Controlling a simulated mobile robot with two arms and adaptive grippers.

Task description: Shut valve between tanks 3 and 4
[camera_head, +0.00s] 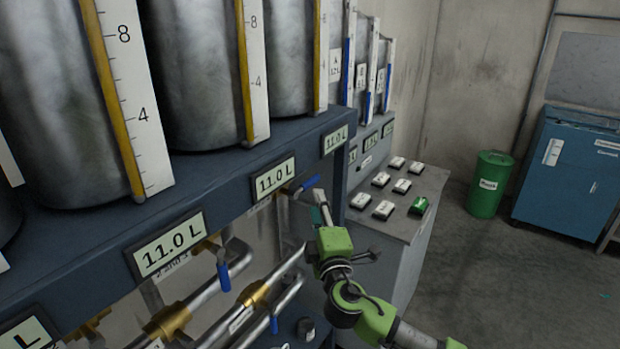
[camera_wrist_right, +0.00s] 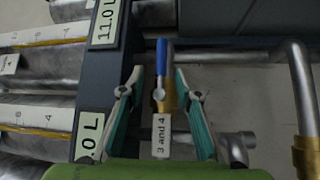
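The valve between tanks 3 and 4 has a blue lever handle (camera_wrist_right: 161,58) and a white tag reading "3 and 4" (camera_wrist_right: 160,138) in the right wrist view. My right gripper (camera_wrist_right: 158,75) is open, with one finger on each side of the handle and visible gaps to it. In the head view, a blue handle (camera_head: 308,184) shows right by my right gripper (camera_head: 320,208), below the tank shelf's front edge. The gripper partly hides what lies behind it. My left gripper is not in view.
Other blue valve handles (camera_head: 223,276) hang nearby among metal pipes with brass fittings (camera_head: 255,293). Steel tanks (camera_head: 195,70) stand on a dark blue shelf with 11.0 L displays (camera_head: 273,180). A grey button console (camera_head: 410,227) stands close right. A green bin (camera_head: 490,185) is farther off.

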